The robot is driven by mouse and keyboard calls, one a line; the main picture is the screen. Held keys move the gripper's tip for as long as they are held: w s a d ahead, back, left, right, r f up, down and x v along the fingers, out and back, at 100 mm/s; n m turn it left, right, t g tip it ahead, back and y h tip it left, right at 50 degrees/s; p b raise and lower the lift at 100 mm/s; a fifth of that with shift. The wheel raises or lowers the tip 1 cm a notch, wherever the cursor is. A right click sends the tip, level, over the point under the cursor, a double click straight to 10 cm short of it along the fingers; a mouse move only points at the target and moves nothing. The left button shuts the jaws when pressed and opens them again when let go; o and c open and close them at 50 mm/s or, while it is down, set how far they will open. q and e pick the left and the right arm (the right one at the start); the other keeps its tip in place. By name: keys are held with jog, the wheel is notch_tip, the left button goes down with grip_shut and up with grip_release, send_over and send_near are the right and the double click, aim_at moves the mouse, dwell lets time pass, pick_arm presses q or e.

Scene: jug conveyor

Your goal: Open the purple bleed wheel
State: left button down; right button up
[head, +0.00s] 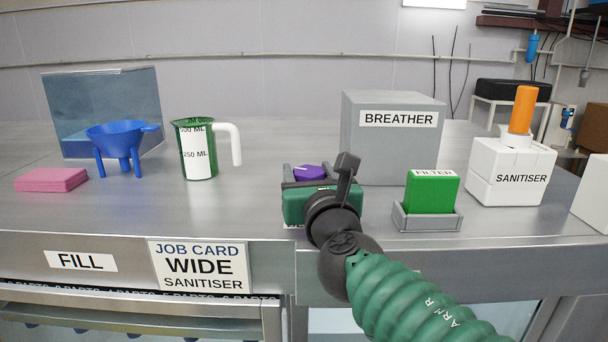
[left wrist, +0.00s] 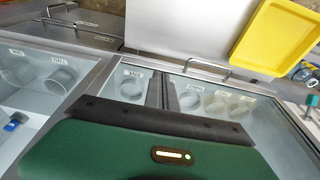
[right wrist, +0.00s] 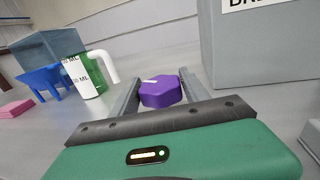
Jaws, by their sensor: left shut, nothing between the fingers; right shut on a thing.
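The purple bleed wheel (head: 309,172) sits low at the bench top, left of the grey BREATHER box (head: 393,150). In the right wrist view the wheel (right wrist: 161,93) is a faceted purple knob with a small white mark on its top. My right gripper (right wrist: 159,88) is shut on it, one finger on each side. In the head view the green body of my right gripper hides part of the wheel. My left gripper (left wrist: 168,88) is shut and empty, its fingers together in front of a glass-topped cabinet. It is not in the head view.
A green FILTER block (head: 432,192) in a grey tray and a white SANITISER box (head: 511,172) with an orange handle stand right. A green jug (head: 196,165), blue funnel (head: 122,140) and pink cloths (head: 52,179) stand left. Bench between jug and wheel is clear.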

jog(key=shift+w+d+f+y, duration=0.1)
jog(key=shift+d+f+y, duration=0.05)
jog(key=shift+f+y, duration=0.2)
jog(key=shift+f+n+y+b, duration=0.15)
jog(key=shift+n+y+b, duration=0.2)
jog(key=shift+b, duration=0.4)
jog(key=n+y+b, duration=0.1)
jog(key=b, duration=0.1)
jog(key=n+g+y+b, duration=0.1)
jog(key=y+b, duration=0.1)
jog(key=shift+f+n+g, duration=0.2)
jog(key=shift+n+g, duration=0.05)
jog(key=shift+g, duration=0.05)
jog(key=n+y, duration=0.1)
jog(key=g+y+b, duration=0.1)
jog(key=shift+a+r+n+g+y, duration=0.1)
jog(key=shift+a+n+g+y, duration=0.1)
jog(key=shift+n+g+y, duration=0.15)
pick_arm(q)
jog(key=s+x, duration=0.1)
jog(key=x, duration=0.6)
jog(key=shift+s+d+f+b, duration=0.25)
jog(key=shift+d+b, duration=0.1)
jog(key=shift+b, duration=0.1)
pick_arm(e)
jog(key=shift+r+n+g+y, duration=0.1)
jog(key=shift+n+g+y, duration=0.25)
jog(key=shift+n+y, duration=0.25)
jog(key=shift+y, duration=0.25)
jog(key=shift+r, duration=0.15)
